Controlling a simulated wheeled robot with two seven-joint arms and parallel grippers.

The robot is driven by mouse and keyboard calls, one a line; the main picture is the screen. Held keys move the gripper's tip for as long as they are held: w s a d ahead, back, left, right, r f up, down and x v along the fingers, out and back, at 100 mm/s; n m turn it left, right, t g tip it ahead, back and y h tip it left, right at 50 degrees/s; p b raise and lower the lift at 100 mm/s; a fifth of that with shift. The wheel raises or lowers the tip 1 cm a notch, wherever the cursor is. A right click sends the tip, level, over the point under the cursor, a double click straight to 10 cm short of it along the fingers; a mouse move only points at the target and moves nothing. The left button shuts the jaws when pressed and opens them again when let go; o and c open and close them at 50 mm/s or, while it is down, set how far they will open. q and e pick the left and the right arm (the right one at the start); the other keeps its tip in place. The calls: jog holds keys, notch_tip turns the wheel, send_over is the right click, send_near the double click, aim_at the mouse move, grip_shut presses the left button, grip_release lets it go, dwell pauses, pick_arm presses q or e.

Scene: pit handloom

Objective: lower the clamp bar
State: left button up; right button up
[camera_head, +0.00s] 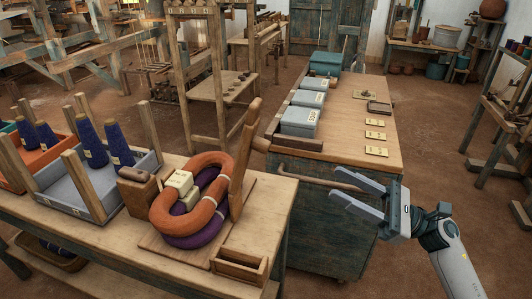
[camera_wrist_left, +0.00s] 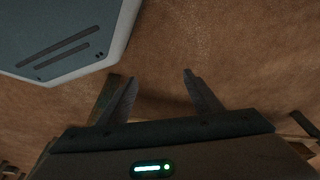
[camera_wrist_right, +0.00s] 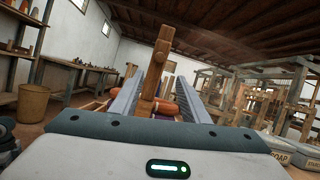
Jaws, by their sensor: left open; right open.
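A wooden clamp bar (camera_head: 243,155) stands raised and slightly tilted at the right side of a wooden board (camera_head: 166,246) on the near table. In the right wrist view the bar (camera_wrist_right: 155,68) shows upright between the open fingers, farther off. My left gripper (camera_wrist_left: 159,80) is open and empty over brown floor, outside the head view.
A small open wooden tray (camera_head: 238,267) sits at the table's front right. Purple cones (camera_head: 91,140) stand in a grey crate (camera_head: 104,203) at left. A cabinet (camera_head: 322,225) with grey boxes (camera_head: 300,120) stands behind.

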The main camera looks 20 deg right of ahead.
jog(key=shift+w+a, duration=0.1)
jog(key=p, duration=0.4)
send_near(248, 152)
notch_tip(248, 152, up, 2)
jog(key=d, duration=0.2)
pick_arm(q)
notch_tip(248, 152, down, 8)
jog(key=d+t+p, duration=0.1)
jog(key=p, duration=0.1)
jog(key=shift+d+r+t+h, duration=0.25)
jog(key=shift+d+t+h, duration=0.05)
pick_arm(e)
jog(key=x, duration=0.6)
jog(key=shift+w+f, duration=0.2)
jog(key=shift+w, duration=0.3)
jog(key=shift+a, duration=0.15)
jog(key=shift+c, duration=0.4)
grip_shut()
